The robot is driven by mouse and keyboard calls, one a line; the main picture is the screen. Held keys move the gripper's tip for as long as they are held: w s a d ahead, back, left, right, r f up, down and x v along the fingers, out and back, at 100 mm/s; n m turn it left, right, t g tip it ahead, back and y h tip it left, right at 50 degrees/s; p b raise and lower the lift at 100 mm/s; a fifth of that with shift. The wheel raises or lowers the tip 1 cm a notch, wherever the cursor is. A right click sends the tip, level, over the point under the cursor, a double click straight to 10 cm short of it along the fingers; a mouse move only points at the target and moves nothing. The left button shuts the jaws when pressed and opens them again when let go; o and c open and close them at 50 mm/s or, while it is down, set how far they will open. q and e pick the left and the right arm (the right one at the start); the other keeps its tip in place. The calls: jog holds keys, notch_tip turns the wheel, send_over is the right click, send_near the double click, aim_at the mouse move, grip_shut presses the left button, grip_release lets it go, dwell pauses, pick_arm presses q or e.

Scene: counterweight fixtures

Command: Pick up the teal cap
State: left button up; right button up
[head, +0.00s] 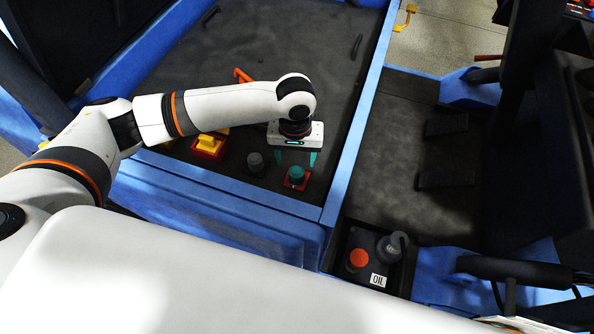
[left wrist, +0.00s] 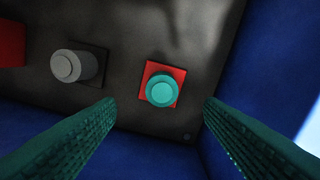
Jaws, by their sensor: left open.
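The teal cap (head: 296,173) sits on a small red square base (head: 291,184) on the dark tray floor, close to the tray's front right corner. In the left wrist view the teal cap (left wrist: 162,89) shows from above on its red base (left wrist: 177,73), between and beyond the two fingers. My left gripper (head: 296,158) is open and empty, with teal-green fingers, above and just behind the cap in the head view. In the left wrist view its fingers (left wrist: 157,103) stand wide apart, apart from the cap. My right gripper is not in view.
A grey knob (head: 256,161) on a dark base stands left of the cap. A red and yellow block (head: 208,144) is farther left. The blue rim (head: 345,180) runs close on the right. A box marked OIL (head: 377,281) holds a red cap (head: 358,258).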

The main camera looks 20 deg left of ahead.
aim_at(297, 171)
pick_arm(q)
jog(key=shift+s+f, duration=0.1)
jog(key=shift+f, duration=0.75)
notch_tip(297, 171, down, 4)
jog(key=shift+d+f+p, duration=0.1)
jog(key=shift+p, duration=0.65)
jog(key=shift+f, duration=0.65)
jog(key=c, duration=0.7)
